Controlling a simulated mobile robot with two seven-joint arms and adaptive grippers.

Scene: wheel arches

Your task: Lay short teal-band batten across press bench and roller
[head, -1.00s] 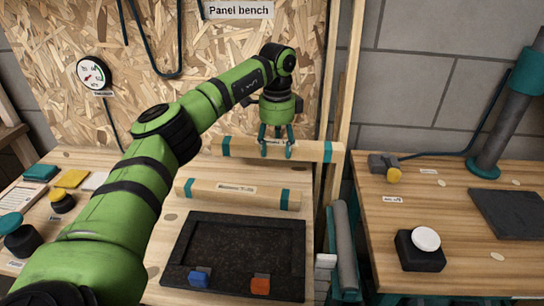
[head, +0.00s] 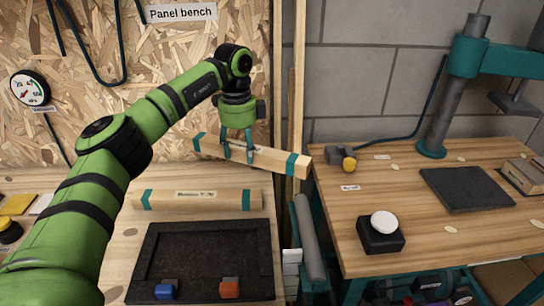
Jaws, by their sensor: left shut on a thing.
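My left gripper (head: 238,158) is shut on a wooden batten with teal bands (head: 272,158), gripping it left of its middle. The batten is tilted in the picture, its right end lower and nearer the press bench (head: 350,215). A second teal-banded batten (head: 200,206) with a label lies on the panel bench (head: 120,245), in front of the held one. I cannot tell surely which batten is shorter. The grey roller (head: 308,240) stands in the gap between the two benches, with nothing on it. My right gripper is out of view.
A black tray (head: 205,230) with blue and orange clips lies on the panel bench. The press bench bears a white push button (head: 384,222), a dark plate (head: 467,188), a grey fitting with a yellow knob (head: 348,164) and the teal press (head: 480,55).

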